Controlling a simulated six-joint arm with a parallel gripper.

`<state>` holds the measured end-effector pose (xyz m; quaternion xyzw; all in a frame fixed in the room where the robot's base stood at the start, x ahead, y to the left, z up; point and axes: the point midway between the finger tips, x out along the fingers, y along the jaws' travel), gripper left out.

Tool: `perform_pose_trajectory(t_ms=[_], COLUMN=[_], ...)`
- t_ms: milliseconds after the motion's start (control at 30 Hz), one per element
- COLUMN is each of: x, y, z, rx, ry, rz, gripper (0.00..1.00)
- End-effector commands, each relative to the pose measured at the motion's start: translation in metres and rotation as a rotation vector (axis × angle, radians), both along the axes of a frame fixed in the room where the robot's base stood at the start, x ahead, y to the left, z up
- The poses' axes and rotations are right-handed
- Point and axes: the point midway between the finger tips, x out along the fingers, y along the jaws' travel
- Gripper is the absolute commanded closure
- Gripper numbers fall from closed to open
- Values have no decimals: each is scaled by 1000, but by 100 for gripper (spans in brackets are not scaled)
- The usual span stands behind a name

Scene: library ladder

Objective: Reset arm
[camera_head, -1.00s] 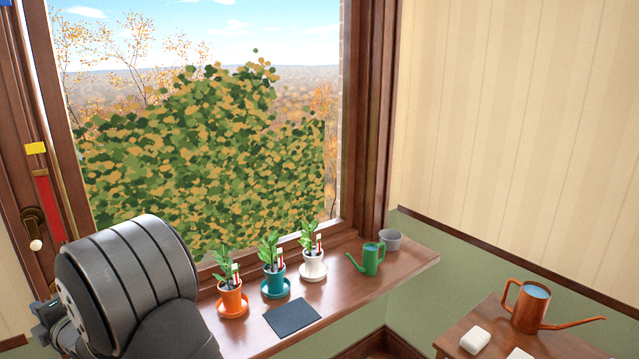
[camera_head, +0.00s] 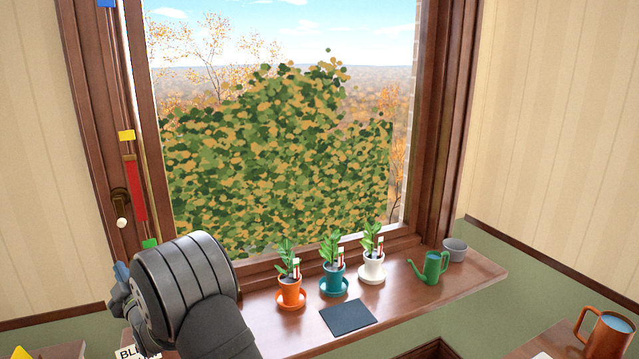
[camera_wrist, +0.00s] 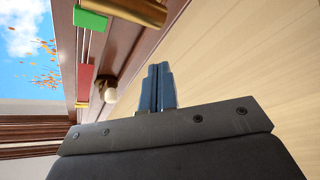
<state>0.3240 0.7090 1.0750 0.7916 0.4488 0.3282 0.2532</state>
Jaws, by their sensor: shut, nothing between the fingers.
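My gripper (camera_wrist: 157,88) shows in the wrist view as two blue-grey fingers pressed together, with nothing between them. It points toward the pale wall panelling beside the window frame. In the head view my arm rises at the lower left, in front of the left end of the window sill. Only a small blue part of the gripper (camera_head: 122,272) shows there, at the arm's left edge; the fingertips are mostly hidden.
Three potted plants, orange (camera_head: 291,291), teal (camera_head: 334,278) and white (camera_head: 372,266), stand on the sill. A dark mat (camera_head: 347,317), green watering can (camera_head: 431,267) and grey pot (camera_head: 455,250) share it. A copper can (camera_head: 605,333) stands lower right. A window handle (camera_head: 121,205) is near my arm.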

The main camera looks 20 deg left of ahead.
Motion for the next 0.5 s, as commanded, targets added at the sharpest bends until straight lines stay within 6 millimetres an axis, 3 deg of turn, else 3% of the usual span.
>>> perform_pose_trajectory(t_ms=[500], x=[16], y=[-51], z=[-10], rx=[459], ry=[381], rz=[-24], gripper=[100])
